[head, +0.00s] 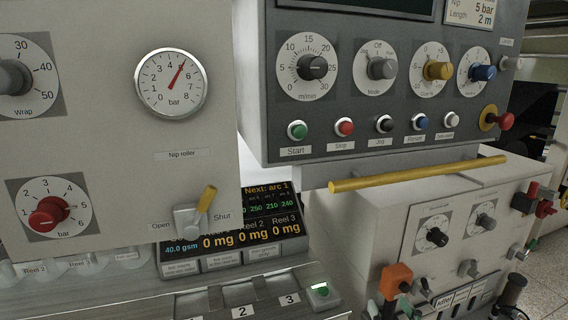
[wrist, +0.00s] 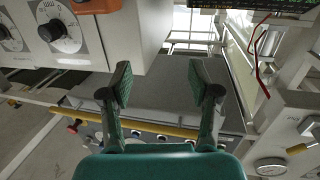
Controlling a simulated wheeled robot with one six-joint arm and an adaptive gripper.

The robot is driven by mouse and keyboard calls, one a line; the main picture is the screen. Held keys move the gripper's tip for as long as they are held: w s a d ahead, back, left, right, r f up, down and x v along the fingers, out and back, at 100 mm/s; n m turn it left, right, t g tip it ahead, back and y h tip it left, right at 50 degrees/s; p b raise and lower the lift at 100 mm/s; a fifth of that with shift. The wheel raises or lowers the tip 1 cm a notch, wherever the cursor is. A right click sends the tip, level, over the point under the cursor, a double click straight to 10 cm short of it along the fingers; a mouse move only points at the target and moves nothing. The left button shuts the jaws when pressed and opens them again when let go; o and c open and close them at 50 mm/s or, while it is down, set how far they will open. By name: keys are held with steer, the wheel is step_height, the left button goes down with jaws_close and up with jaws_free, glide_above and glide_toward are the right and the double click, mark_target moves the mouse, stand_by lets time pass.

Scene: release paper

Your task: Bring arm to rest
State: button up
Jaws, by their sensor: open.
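My gripper (wrist: 161,86) shows in the wrist view with its two fingers spread wide and nothing between the green pads. The teal gripper body fills the bottom middle of that view. A grey panel face lies behind the gap between the fingers. I cannot make out my gripper or arm in the head view.
In the head view, a control panel (head: 350,105) with knobs and buttons stands above a yellow bar (head: 418,174). A pressure gauge (head: 171,83) and a yellow-tipped Open/Shut lever (head: 206,198) are at left. In the wrist view, a white dial box (wrist: 95,40) is close at upper left.

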steer(key=s+a+f+m+g+h, duration=0.1)
steer(key=s+a+f+m+h, duration=0.1)
steer(key=s+f, duration=1.45)
steer(key=s+a+g, duration=0.1)
steer(key=s, duration=2.4)
steer(key=shift+s+n, duration=0.25)
steer(key=shift+n, duration=0.15)
